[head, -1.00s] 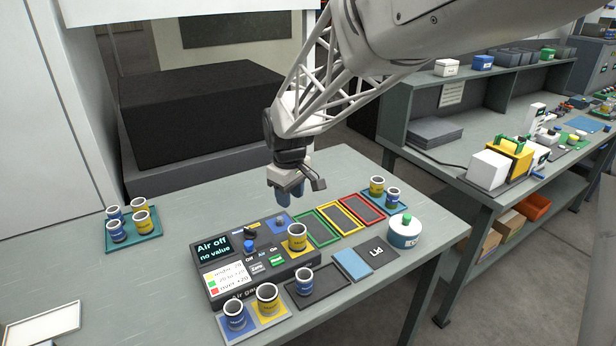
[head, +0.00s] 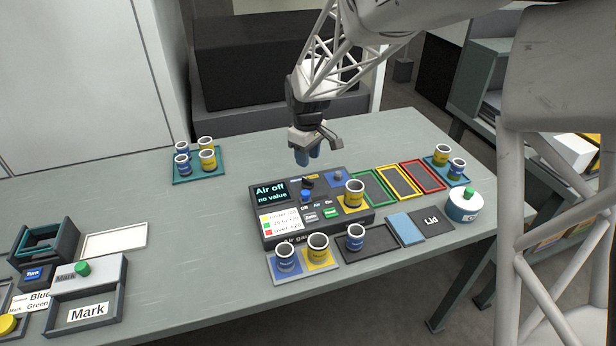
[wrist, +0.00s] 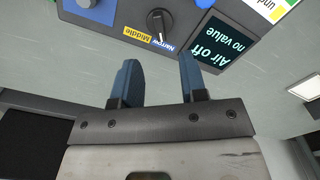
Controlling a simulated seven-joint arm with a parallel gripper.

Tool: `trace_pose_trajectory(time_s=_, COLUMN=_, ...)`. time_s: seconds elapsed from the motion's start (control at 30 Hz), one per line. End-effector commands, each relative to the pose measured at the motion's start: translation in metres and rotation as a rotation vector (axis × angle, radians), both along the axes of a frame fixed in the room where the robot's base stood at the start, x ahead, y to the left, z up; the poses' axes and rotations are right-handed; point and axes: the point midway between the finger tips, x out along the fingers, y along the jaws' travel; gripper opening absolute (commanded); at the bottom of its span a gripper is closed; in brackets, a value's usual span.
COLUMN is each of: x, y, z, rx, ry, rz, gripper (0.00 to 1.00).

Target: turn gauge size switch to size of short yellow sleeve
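The gauge box (head: 262,222) stands on the bench, its display reading "Air off, no value". Its black size switch (head: 308,183) is at the back edge; in the wrist view the switch (wrist: 158,20) has its white mark towards the blue "Narrow" label, beside a yellow "Middle" label. My gripper (head: 308,158) is open and empty just behind and above the switch; its blue fingers (wrist: 160,65) are apart. A yellow sleeve (head: 354,194) stands on the gauge's yellow pad. Other yellow sleeves are at the front (head: 317,248), back-left (head: 207,160) and right (head: 442,155).
Blue sleeves stand on the front pads (head: 285,257) and dark tray (head: 355,238). Green, yellow and red framed trays (head: 423,176) lie right of the gauge, near a white pot with a green knob (head: 463,206). A marking station (head: 85,290) is at left.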

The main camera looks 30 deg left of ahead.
Motion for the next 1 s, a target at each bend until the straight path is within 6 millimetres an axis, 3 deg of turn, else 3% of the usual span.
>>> trace_pose_trajectory(time_s=0.27, x=0.000, y=0.000, z=-0.016, rx=-0.001, ry=0.001, rz=0.000, gripper=0.39)
trace_pose_trajectory(time_s=0.73, x=0.000, y=0.000, z=-0.068, rx=-0.001, ry=0.001, rz=-0.001, gripper=0.39)
trace_pose_trajectory(time_s=1.0, x=0.000, y=0.000, z=-0.078, rx=0.000, ry=0.000, rz=-0.001, gripper=0.39)
